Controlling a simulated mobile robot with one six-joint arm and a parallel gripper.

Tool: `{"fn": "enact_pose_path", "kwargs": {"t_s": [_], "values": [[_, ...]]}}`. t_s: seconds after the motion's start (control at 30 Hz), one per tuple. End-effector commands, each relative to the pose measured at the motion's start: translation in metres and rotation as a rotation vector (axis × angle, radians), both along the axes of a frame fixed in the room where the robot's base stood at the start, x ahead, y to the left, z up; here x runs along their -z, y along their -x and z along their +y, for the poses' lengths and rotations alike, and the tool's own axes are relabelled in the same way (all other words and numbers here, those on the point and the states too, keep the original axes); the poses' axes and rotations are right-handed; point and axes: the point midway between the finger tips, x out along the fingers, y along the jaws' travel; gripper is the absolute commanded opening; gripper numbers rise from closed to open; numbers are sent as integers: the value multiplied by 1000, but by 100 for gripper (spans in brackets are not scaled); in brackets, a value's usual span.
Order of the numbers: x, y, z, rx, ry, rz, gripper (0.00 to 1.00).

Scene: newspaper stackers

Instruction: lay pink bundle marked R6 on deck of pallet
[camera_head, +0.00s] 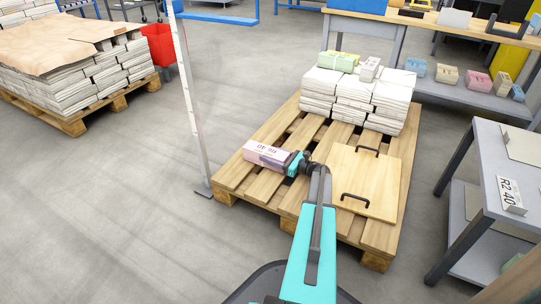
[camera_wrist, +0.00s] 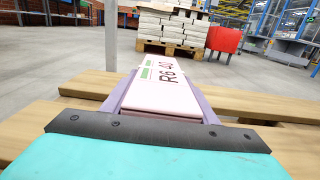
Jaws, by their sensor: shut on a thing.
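The pink bundle (camera_head: 263,154) has a white label along its top, and R6 40 reads clearly on it in the wrist view (camera_wrist: 172,88). My gripper (camera_head: 288,160) is shut on the bundle's near end, with a jaw along each side (camera_wrist: 160,90). The bundle lies level over the left part of the pallet's slatted deck (camera_head: 262,188). Deck slats show on both sides of it in the wrist view (camera_wrist: 262,108). I cannot tell whether its underside touches the slats; the jaws and the bundle hide that.
Stacked white bundles (camera_head: 350,95) fill the pallet's far end, with a green-yellow bundle (camera_head: 337,61) on top. A wooden board (camera_head: 362,178) with two black handles lies to the right. A white post (camera_head: 189,100) stands at the pallet's left edge. A grey table (camera_head: 495,150) stands right.

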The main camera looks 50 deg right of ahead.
Motion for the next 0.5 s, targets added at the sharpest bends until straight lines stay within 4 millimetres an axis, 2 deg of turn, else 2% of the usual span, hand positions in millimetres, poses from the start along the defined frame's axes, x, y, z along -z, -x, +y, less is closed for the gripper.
{"fn": "enact_pose_path", "kwargs": {"t_s": [0.33, 0.37, 0.47, 0.5], "values": [[1, 0, 0, 0, -1, -6, 0], [1, 0, 0, 0, -1, -6, 56], [1, 0, 0, 0, 0, -4, 73], [2, 0, 0, 0, 0, -4, 75]]}}
